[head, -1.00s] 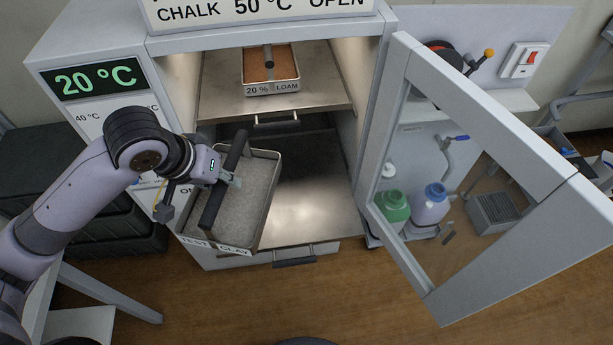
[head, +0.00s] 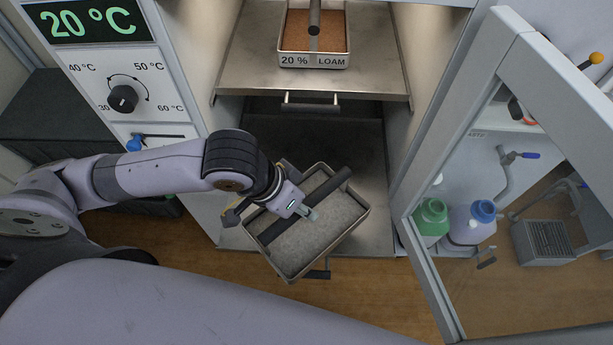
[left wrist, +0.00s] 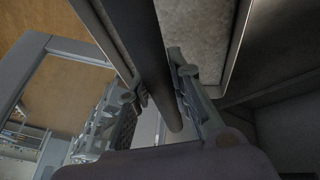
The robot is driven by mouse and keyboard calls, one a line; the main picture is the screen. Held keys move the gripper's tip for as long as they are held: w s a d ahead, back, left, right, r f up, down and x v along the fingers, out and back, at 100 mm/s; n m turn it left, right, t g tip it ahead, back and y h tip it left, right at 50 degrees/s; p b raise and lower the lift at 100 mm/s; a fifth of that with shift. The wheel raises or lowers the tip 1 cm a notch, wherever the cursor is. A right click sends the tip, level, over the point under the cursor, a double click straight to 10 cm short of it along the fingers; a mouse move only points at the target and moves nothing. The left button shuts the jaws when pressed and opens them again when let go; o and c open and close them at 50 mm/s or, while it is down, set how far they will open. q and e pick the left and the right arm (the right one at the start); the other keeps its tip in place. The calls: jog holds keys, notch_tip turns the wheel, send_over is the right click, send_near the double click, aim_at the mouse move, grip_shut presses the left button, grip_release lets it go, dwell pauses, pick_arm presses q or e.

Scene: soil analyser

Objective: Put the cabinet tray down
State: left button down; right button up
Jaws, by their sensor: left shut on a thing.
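The cabinet tray (head: 318,238) is a metal tray of grey soil with a dark bar handle across its top. It is turned at an angle in the head view, in front of and above the lower shelf (head: 372,215) of the open cabinet. My left gripper (head: 308,212) is shut on the tray's handle, which also passes between the fingers in the left wrist view (left wrist: 160,75). Whether the tray touches anything below is not clear. My right gripper is not in view.
A loam tray (head: 315,60) sits on the upper shelf (head: 250,60). The cabinet door (head: 470,110) stands open at the right. A control panel with a dial (head: 123,98) is on the left. Green (head: 432,218) and lilac (head: 470,222) bottles stand beyond the door.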

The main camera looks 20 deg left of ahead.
pick_arm(q)
jog(key=w, duration=0.2)
jog(key=w+a, duration=0.1)
jog(key=w, duration=0.1)
jog(key=w+a+p, duration=0.1)
jog(key=w, duration=0.2)
jog(key=shift+r, duration=0.35)
send_over(312, 175)
jog(key=a, duration=0.1)
jog(key=shift+a+f, duration=0.2)
jog(key=shift+f, duration=0.85)
notch_tip(312, 175, down, 4)
jog(key=shift+f, duration=0.15)
jog(key=shift+w+f+p, duration=0.15)
jog(key=shift+f+p, duration=0.2)
jog(key=shift+f, duration=0.05)
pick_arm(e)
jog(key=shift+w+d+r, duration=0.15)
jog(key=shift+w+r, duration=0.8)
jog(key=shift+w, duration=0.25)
pick_arm(q)
jog(key=c, duration=1.9)
grip_release()
jog(key=shift+f, duration=0.15)
jog(key=o, duration=0.4)
jog(key=shift+a, duration=0.1)
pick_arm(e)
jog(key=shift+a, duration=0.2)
